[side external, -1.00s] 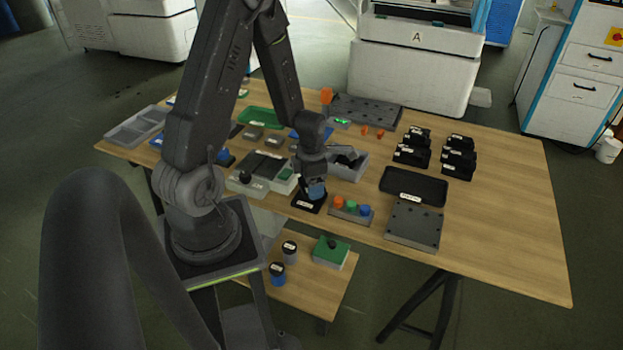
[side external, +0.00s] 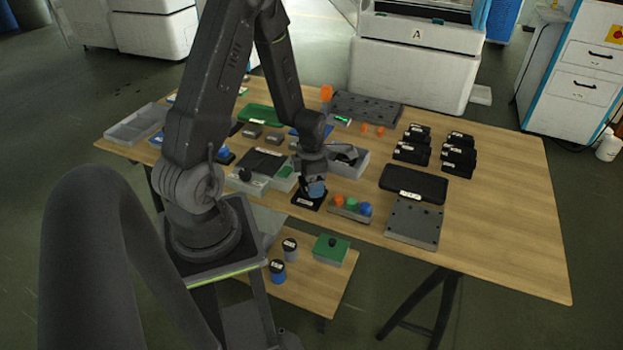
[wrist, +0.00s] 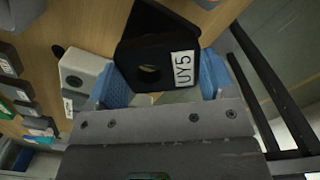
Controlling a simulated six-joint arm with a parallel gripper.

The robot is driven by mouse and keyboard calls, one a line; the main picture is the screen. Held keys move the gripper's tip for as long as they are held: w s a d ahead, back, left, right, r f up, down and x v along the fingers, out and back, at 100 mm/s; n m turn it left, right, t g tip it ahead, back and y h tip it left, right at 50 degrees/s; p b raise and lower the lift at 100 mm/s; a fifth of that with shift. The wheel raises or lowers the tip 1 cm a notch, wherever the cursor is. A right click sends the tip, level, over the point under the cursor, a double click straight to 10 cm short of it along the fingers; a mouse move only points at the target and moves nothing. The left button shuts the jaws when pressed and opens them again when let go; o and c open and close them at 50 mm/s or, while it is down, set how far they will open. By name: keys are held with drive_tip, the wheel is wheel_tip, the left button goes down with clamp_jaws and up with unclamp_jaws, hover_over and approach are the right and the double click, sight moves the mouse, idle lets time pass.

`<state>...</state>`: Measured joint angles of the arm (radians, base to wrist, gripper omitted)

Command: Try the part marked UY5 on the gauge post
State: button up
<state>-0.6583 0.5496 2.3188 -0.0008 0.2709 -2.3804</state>
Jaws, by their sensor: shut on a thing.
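The part marked UY5 (wrist: 158,52) is a black block with a round dark hole and a white label, seen in the wrist view. My gripper (wrist: 158,92) has blue fingertips on either side of it and is shut on it. In the side external view my gripper (side external: 316,190) is low at the front edge of the table, above a black base plate (side external: 302,203) with a white label. My gripper covers most of that plate. I cannot make out a post there, nor whether the part touches the plate.
Just right of my gripper is a grey block with orange, green and blue knobs (side external: 338,210). Behind stands a grey bin (side external: 360,168). To the right are a black tray (side external: 425,188), a grey plate (side external: 408,232) and several black blocks (side external: 411,154). The table's right end is clear.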

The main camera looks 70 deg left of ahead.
drive_tip(key=shift+f, duration=0.5)
idle(1.2)
drive_tip(key=shift+r, duration=0.1)
drive_tip(key=shift+r, duration=2.55)
